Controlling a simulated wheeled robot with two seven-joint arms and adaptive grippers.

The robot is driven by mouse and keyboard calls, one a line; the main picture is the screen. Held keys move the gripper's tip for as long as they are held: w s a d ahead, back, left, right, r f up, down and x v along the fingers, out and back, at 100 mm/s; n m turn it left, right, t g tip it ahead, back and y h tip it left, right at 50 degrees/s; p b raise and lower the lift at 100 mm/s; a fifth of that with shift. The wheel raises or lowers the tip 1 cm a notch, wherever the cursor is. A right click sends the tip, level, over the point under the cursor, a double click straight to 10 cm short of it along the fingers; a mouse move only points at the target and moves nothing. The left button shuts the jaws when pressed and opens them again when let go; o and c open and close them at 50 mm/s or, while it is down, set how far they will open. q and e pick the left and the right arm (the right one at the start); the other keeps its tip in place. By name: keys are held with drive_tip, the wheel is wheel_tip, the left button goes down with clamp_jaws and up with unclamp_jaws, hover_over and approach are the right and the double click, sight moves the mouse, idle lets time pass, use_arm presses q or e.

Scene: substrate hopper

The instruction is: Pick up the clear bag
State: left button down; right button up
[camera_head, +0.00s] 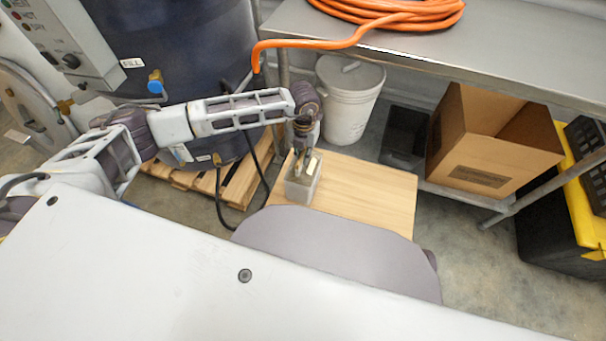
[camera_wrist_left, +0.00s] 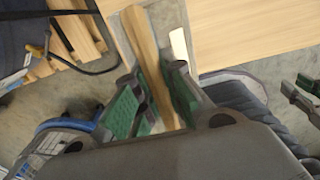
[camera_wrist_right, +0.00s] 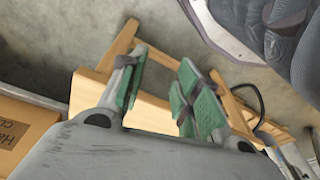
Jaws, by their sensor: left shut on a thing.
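A clear, greyish, box-shaped thing (camera_head: 302,186) stands on the wooden tabletop (camera_head: 365,195) in the head view. I cannot tell if it is a soft bag. A pale wooden strip (camera_wrist_left: 148,60) and a small white piece (camera_wrist_left: 180,47) show at it in the left wrist view. My left gripper (camera_head: 301,158) is just above the clear thing, pointing down. Its green pads (camera_wrist_left: 152,100) are on both sides of the strip, shut on it. My right gripper (camera_wrist_right: 158,90) is open and empty in the right wrist view, with wooden legs beyond it. It is out of the head view.
A metal bench (camera_head: 490,45) with an orange hose (camera_head: 390,12) stands behind. Under it are a white bucket (camera_head: 348,100) and an open cardboard box (camera_head: 490,140). A dark drum (camera_head: 180,45) stands at left. The tabletop's right part is clear.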

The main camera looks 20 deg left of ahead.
use_arm(q)
drive_tip(key=shift+w+r, duration=0.1)
drive_tip(key=shift+r, duration=0.1)
